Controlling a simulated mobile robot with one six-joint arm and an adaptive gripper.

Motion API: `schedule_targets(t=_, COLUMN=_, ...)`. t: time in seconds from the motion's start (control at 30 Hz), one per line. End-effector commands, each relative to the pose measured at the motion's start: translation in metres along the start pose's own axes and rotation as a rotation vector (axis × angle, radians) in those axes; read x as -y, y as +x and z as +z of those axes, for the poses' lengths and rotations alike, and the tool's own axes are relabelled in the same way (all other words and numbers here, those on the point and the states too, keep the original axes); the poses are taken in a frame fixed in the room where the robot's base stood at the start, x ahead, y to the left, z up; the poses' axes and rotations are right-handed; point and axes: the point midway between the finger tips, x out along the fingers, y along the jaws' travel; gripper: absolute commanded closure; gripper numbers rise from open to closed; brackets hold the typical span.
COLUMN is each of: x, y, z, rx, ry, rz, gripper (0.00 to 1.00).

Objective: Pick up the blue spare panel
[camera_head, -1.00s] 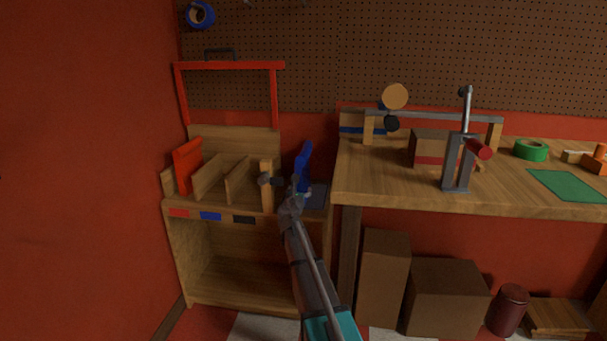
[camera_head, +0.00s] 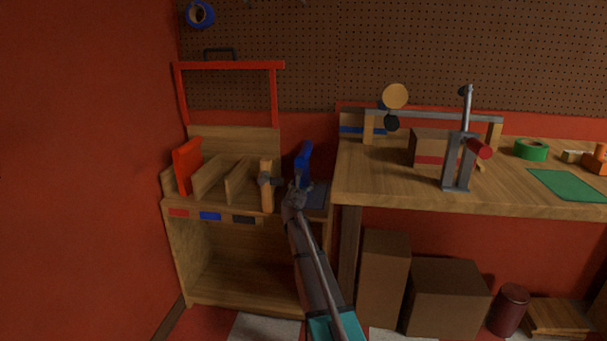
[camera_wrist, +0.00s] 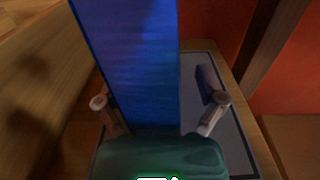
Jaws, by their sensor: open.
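The blue spare panel (camera_head: 303,163) stands upright on the right end of the wooden rack, by the workbench's left end. In the wrist view the blue panel (camera_wrist: 128,65) rises tall between my two fingers. My gripper (camera_head: 298,188) is at the near side of the panel, low down. In the wrist view my gripper (camera_wrist: 160,110) is open, one finger to each side of the panel, with a visible gap at the right finger. The panel's lower end is hidden behind my gripper's green body.
The rack (camera_head: 220,207) has slots, with a red panel (camera_head: 187,165) at left. A wooden post (camera_head: 267,186) stands just left of my gripper. A grey mat (camera_wrist: 228,125) lies under the panel. The workbench (camera_head: 400,190) edge is close on the right.

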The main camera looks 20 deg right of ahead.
Motion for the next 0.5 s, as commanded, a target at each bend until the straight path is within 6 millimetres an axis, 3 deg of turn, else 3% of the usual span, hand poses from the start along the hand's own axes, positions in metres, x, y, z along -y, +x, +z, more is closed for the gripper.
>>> schedule_targets(t=0.5, x=0.0001, y=-0.0004, z=0.0, rx=0.0, ry=0.0, rz=0.0, gripper=0.11)
